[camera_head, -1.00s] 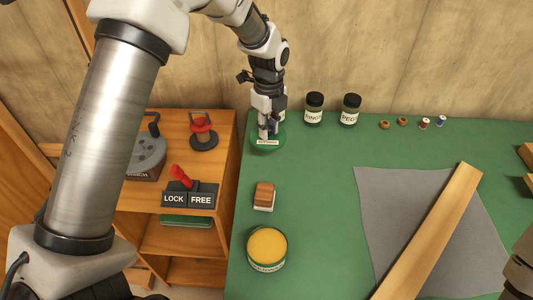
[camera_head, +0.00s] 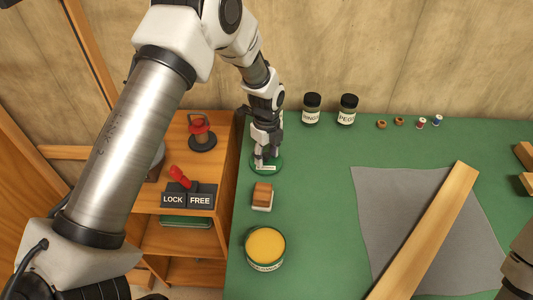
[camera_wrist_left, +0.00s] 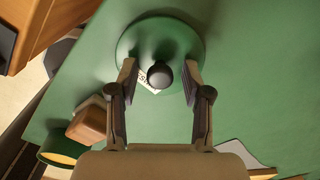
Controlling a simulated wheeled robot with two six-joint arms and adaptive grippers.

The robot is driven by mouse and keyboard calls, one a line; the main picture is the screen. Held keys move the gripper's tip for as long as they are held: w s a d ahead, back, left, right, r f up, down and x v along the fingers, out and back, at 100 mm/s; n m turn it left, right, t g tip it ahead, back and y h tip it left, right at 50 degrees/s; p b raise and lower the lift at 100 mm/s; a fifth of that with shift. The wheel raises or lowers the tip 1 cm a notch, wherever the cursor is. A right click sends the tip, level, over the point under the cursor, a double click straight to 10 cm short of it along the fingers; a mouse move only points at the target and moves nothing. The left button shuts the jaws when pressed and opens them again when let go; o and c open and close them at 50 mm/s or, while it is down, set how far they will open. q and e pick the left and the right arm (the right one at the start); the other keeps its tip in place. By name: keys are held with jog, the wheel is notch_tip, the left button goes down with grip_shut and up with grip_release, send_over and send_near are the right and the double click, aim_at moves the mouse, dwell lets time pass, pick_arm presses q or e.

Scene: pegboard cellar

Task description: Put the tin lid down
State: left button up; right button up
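The tin lid (camera_head: 279,166) is a green disc with a dark round knob and a white label. It lies flat on the green bench top, near the left edge. In the left wrist view the lid (camera_wrist_left: 137,45) is at the top middle. My left gripper (camera_head: 266,158) is low over it; its fingers (camera_wrist_left: 160,78) stand apart on both sides of the knob, with a gap each side. The open tin (camera_head: 265,248), with yellow contents, stands nearer the front. My right gripper's fingers are not visible; only part of my right arm shows at the right edge.
A wooden block with a pale base (camera_head: 262,196) sits between lid and tin. Two dark-capped jars (camera_head: 312,110) and several small spools stand at the back. A plank (camera_head: 428,225) lies on a grey cloth (camera_head: 380,195). A LOCK/FREE switch (camera_head: 188,194) is on the left cabinet.

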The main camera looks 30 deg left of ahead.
aim_at(267, 154)
pick_arm(q)
jog(key=shift+r, duration=0.1)
notch_tip(267, 154, up, 12)
jog(key=b, duration=0.1)
dwell(0.4)
jog(key=shift+r, duration=0.15)
